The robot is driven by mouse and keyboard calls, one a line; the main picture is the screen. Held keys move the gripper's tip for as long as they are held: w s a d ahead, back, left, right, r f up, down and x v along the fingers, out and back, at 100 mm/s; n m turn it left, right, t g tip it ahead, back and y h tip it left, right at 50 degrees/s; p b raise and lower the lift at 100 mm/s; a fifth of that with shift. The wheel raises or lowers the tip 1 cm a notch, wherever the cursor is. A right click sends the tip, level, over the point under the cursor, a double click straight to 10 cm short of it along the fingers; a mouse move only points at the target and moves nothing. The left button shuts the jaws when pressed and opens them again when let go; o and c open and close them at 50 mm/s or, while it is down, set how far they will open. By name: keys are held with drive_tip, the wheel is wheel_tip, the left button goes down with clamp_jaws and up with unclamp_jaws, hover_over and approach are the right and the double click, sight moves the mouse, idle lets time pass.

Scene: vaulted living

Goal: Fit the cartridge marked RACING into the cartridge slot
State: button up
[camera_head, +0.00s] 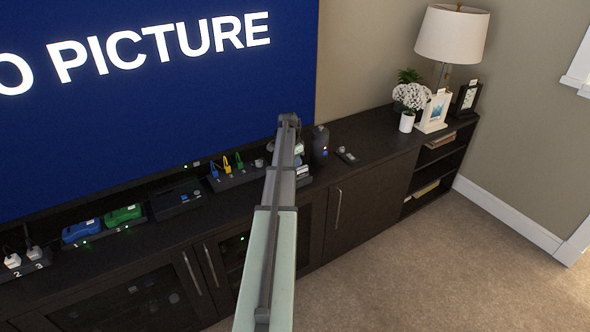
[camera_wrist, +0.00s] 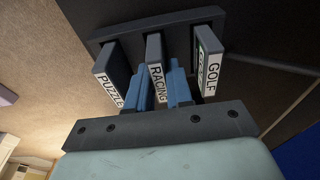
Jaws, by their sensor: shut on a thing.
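In the wrist view, the cartridge marked RACING (camera_wrist: 157,84) is the middle one of three upright cartridges. The blue fingers of my gripper (camera_wrist: 161,88) are on either side of it, shut on it. The PUZZLE cartridge (camera_wrist: 110,76) stands to its left and the GOLF cartridge (camera_wrist: 209,62) to its right. All three appear to stand at a dark rack (camera_wrist: 130,27); I cannot tell whether RACING is still seated. In the head view, my arm hides most of the cartridges and the fingers. A black box (camera_head: 178,200) stands left of my arm; I cannot make out the cartridge slot.
A dark cabinet (camera_head: 375,150) runs below a large screen (camera_head: 150,100). Blue (camera_head: 82,231) and green (camera_head: 124,216) devices sit at left. A dark cylinder (camera_head: 320,147) stands just right of my arm. The cabinet top right of the small remote-like object (camera_head: 346,154) is mostly clear.

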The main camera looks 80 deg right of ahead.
clamp_jaws()
